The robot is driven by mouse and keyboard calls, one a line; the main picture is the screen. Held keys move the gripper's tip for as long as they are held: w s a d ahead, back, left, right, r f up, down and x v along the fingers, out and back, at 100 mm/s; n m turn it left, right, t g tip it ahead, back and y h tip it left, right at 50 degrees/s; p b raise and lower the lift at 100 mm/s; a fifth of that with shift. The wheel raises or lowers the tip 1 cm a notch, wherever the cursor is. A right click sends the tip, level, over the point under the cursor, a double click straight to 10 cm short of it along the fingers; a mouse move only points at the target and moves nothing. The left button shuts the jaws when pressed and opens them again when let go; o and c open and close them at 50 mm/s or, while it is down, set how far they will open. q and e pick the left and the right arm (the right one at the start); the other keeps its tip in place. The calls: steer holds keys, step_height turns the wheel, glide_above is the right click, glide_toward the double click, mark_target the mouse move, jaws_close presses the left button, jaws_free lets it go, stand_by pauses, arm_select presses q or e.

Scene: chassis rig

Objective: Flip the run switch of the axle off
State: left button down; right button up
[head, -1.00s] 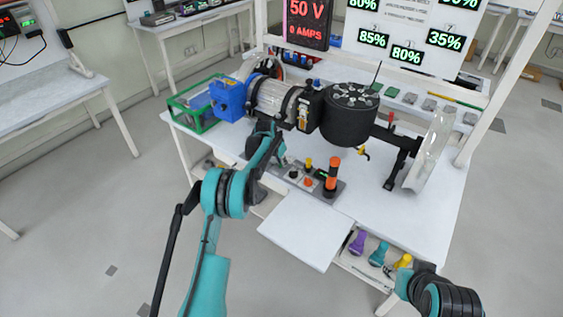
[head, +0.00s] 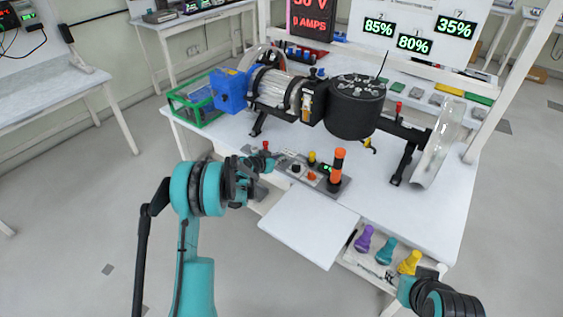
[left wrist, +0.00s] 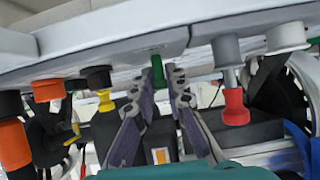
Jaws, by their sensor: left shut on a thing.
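My left gripper (head: 279,159) is at the left end of the control panel (head: 333,187) on the front of the table. In the left wrist view, which shows the scene upside down, the two fingers (left wrist: 160,80) are shut around a small green-ended handle (left wrist: 157,68) on the panel; it appears to be a switch. The head view hides this handle behind the gripper. A red-tipped lever (head: 266,146) stands beside the gripper, also in the left wrist view (left wrist: 235,107). The axle rig (head: 354,106) stands behind. My right gripper (head: 428,274) is low at the right, its fingers unclear.
Black, yellow and orange knobs and a tall orange post (head: 337,165) stand right of the gripper. A white board (head: 309,227) juts out in front. A drawer holds purple, teal and yellow items (head: 386,251). A display (head: 309,18) stands behind.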

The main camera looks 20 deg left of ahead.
arm_select(q)
steer(key=shift+s+a+f+t+h+b, duration=0.1)
steer(key=shift+s+t+h+b, duration=0.1)
steer(key=shift+t, duration=0.25)
steer(key=shift+s+a+f+t+h+b, duration=0.1)
steer(key=shift+t+b, duration=0.05)
steer(key=shift+t, duration=0.3)
steer(key=c, duration=1.5)
jaws_free()
steer(key=shift+c, duration=0.2)
steer(key=v, duration=1.2)
